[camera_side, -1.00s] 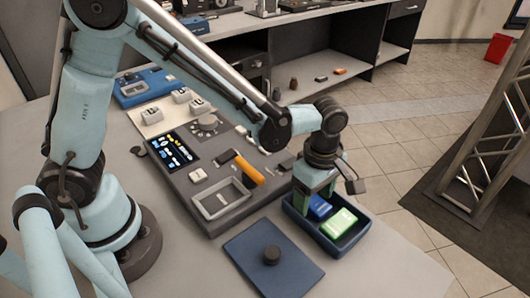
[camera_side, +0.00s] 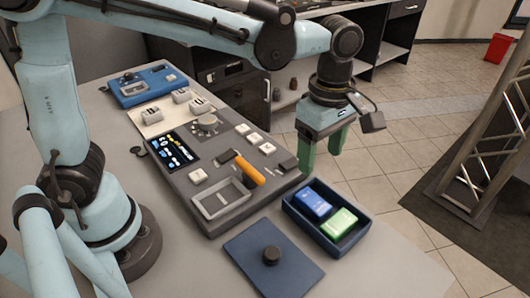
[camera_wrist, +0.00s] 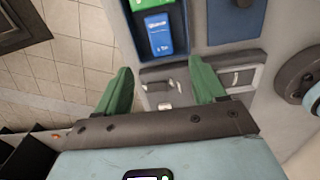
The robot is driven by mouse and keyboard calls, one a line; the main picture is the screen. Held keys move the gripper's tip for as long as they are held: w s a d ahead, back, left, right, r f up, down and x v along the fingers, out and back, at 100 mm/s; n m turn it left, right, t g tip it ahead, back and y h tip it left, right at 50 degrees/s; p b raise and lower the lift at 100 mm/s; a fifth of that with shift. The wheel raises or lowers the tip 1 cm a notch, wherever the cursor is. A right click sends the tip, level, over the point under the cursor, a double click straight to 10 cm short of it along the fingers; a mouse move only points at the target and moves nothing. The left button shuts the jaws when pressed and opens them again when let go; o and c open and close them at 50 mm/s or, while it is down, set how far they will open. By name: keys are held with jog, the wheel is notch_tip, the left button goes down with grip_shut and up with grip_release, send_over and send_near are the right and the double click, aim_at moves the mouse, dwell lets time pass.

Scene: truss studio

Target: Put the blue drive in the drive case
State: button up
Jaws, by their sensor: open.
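The blue drive (camera_side: 314,205) lies in the drive case (camera_side: 362,236), a dark blue open tray at the table's right edge. A green drive (camera_side: 339,222) lies beside it in the same case. In the wrist view the blue drive (camera_wrist: 158,34) shows inside the case, with the green drive (camera_wrist: 147,3) partly cut off at the top. My gripper (camera_side: 322,160) is above and behind the case. Its green fingers point down, apart and empty. In the wrist view the gap between the fingertips (camera_wrist: 162,78) holds nothing.
The dark blue lid (camera_side: 290,279) with a round knob lies flat in front of the case. The table's right edge lies close to the case.

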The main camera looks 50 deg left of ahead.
jog(key=s+a+m+t, duration=0.2)
jog(key=a+m, duration=0.3)
jog(key=m, duration=0.1)
jog(key=s+a+m+t, duration=0.2)
jog(key=a+m, duration=0.3)
jog(key=m, duration=0.1)
jog(key=s+a+m+t, duration=0.2)
jog(key=a+m+t, duration=0.1)
jog(key=a+m, duration=0.2)
jog(key=shift+s+a+r+m, duration=0.15)
jog(key=shift+s+a+m, duration=0.2)
jog(key=shift+a, duration=0.2)
jog(key=shift+w, duration=0.1)
